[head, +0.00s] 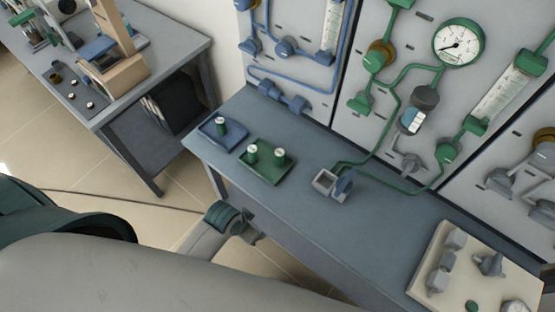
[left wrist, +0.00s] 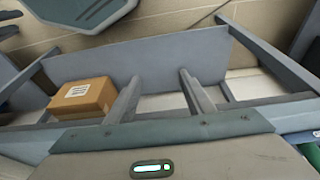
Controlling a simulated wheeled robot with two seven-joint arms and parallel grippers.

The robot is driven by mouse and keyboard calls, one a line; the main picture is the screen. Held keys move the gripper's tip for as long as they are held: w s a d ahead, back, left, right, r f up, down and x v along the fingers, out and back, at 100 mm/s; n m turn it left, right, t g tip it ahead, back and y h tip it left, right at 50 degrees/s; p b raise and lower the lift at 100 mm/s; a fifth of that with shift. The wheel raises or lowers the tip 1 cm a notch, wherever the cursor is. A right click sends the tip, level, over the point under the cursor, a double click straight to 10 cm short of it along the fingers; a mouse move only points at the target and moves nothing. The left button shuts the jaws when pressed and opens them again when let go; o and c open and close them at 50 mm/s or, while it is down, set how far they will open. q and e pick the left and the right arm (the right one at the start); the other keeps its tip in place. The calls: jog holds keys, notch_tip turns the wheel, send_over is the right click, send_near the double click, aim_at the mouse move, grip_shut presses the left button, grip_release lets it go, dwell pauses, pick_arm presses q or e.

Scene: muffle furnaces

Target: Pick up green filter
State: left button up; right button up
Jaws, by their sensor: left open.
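A green tray (head: 266,172) on the grey bench holds two small upright green cylinders with pale tops, one on the left (head: 252,154) and one on the right (head: 280,156). A similar small green cylinder (head: 221,126) stands in the blue tray (head: 238,136) beside it. Which of them is the green filter I cannot tell. My left gripper (head: 256,230) is at the bench's front edge, below and apart from the green tray. In the left wrist view its two fingers (left wrist: 158,92) are spread with nothing between them. My right gripper is not in view.
A grey open box (head: 328,184) stands right of the green tray. A pale board (head: 440,235) with fittings lies at lower right. Panels with pipes and a gauge (head: 459,42) rise behind. The left wrist view shows a cardboard box (left wrist: 82,96).

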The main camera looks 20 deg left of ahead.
pick_arm(q)
jog(key=w+d+r+m+h, duration=0.1)
jog(key=w+d+r+m, duration=0.15)
jog(key=r, duration=0.55)
notch_tip(320, 180, up, 19)
jog(key=m+g+y, duration=0.2)
jog(key=m+g, duration=0.1)
jog(key=m, duration=1.1)
send_over(277, 154)
jog(key=shift+f+p, duration=0.2)
jog(key=shift+p, duration=0.1)
notch_tip(277, 154, down, 11)
jog(key=p, duration=0.3)
jog(key=shift+w, duration=0.1)
jog(key=shift+f+p, duration=0.3)
jog(key=shift+f, duration=0.2)
